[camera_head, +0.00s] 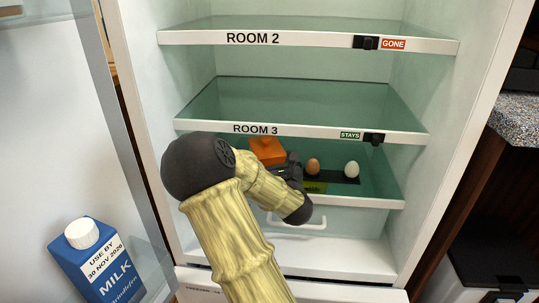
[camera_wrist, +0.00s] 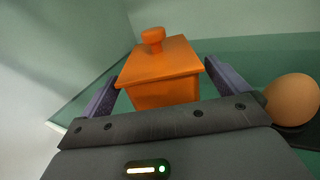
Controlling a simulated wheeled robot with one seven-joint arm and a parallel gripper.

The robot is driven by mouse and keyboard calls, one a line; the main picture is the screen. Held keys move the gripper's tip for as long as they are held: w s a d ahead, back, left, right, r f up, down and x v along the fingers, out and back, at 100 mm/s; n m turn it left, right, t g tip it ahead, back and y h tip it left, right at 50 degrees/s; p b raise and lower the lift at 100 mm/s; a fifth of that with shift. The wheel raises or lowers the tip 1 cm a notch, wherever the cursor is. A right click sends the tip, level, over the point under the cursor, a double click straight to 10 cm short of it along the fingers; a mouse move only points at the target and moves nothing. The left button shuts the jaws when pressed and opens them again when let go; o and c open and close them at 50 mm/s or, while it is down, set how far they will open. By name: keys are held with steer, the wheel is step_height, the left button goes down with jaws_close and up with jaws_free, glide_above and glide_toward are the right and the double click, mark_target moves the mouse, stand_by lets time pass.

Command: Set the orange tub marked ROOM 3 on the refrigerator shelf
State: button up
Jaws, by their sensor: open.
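The orange tub (camera_head: 267,150) has a lid with a knob. It stands on the lower glass shelf (camera_head: 370,201) of the refrigerator, below the shelf edge lettered ROOM 3 (camera_head: 255,129). No lettering on the tub is readable. My gripper (camera_head: 290,163) reaches in at this lower shelf and partly hides the tub. In the wrist view my gripper (camera_wrist: 165,72) is open, with one finger on each side of the tub (camera_wrist: 165,92). Whether the fingers touch it, I cannot tell. The ROOM 3 shelf (camera_head: 300,103) looks empty.
A brown egg (camera_head: 313,166) and a white egg (camera_head: 351,169) sit on a dark holder right of the tub; the brown egg (camera_wrist: 292,99) is close to my right finger. The upper shelf (camera_head: 310,40) reads ROOM 2. A milk carton (camera_head: 100,265) stands in the door.

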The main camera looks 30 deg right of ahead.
steer(key=v, duration=0.6)
steer(key=shift+s+p, duration=0.25)
steer(key=shift+p, duration=0.15)
steer(key=s+b, duration=0.1)
steer(key=b, duration=0.2)
steer(key=shift+a+b, duration=0.35)
steer(key=shift+b, duration=0.05)
steer(key=shift+b+v, duration=0.85)
steer(key=shift+b, duration=0.5)
steer(key=shift+d, duration=0.2)
